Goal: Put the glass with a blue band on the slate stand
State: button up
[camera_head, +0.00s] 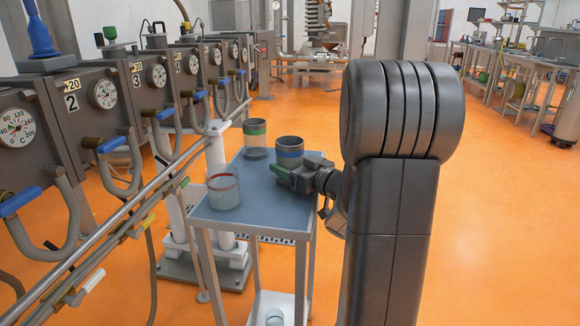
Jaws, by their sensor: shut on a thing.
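The glass with a blue band (290,153) is upright at the right side of a small blue-grey-topped table (262,200). It looks darker than the other glasses. My gripper (288,168) is at its near side, shut on it; the fingertips are partly hidden. I cannot tell whether the glass's base touches the tabletop. No separate slate stand can be clearly made out; the slate-coloured tabletop is the only such surface I see.
A glass with a green band (255,137) stands at the back left of the table. A glass with a red band (223,192) stands near its left edge. Machines with gauges (105,95) and pipes line the left. My arm hides the area right of the table.

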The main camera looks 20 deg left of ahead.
jog(key=shift+f, duration=0.15)
jog(key=o, duration=1.1)
jog(key=shift+r, duration=0.2)
jog(key=p+v, duration=0.1)
jog(key=v, duration=1.1)
jog(key=shift+p, duration=0.3)
